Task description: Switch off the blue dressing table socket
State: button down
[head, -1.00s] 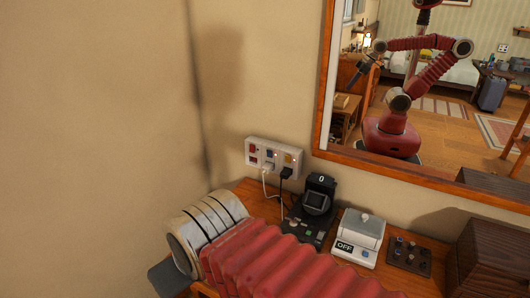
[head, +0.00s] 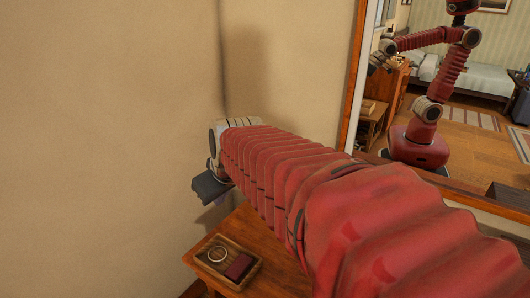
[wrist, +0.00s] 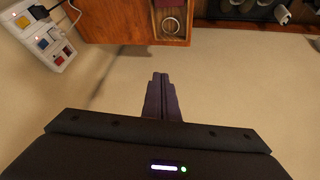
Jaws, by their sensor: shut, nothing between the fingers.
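The white wall socket strip (wrist: 36,42) is at the upper left of the wrist view. It carries a yellow switch (wrist: 22,21), a blue switch (wrist: 42,44) and a red switch (wrist: 58,60). A black plug and a white plug are in it, with small lights glowing. In the head view my arm hides the strip. My gripper (wrist: 161,76) is shut and empty, apart from the strip and to its right in the wrist view. In the head view its dark body shows by the wall, left of my arm.
The wooden dressing table (head: 255,225) lies below my arm, with a small wooden tray (head: 233,280) holding a ring and a dark red item. A wood-framed mirror (head: 352,85) hangs at the right. Bare wall fills the left side.

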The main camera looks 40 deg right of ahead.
jog(key=w+d+f+h, duration=0.1)
jog(key=w+d+f, duration=0.2)
jog(key=d, duration=1.4)
jog(key=w+d+f+n+h, duration=0.1)
jog(key=w+d, duration=0.5)
jog(key=d, duration=1)
notch_tip(320, 180, down, 2)
jog(key=shift+w+d+h, duration=0.35)
jog(key=shift+d+h, duration=0.05)
jog(key=shift+h, duration=0.1)
jog(key=shift+w+d+f, duration=1.05)
jog(key=shift+d+f, duration=0.15)
jog(key=shift+w+d+f, duration=1)
jog(key=shift+d+f, duration=0.25)
jog(key=shift+w+d+f, duration=1.05)
jog(key=shift+d+f, duration=0.15)
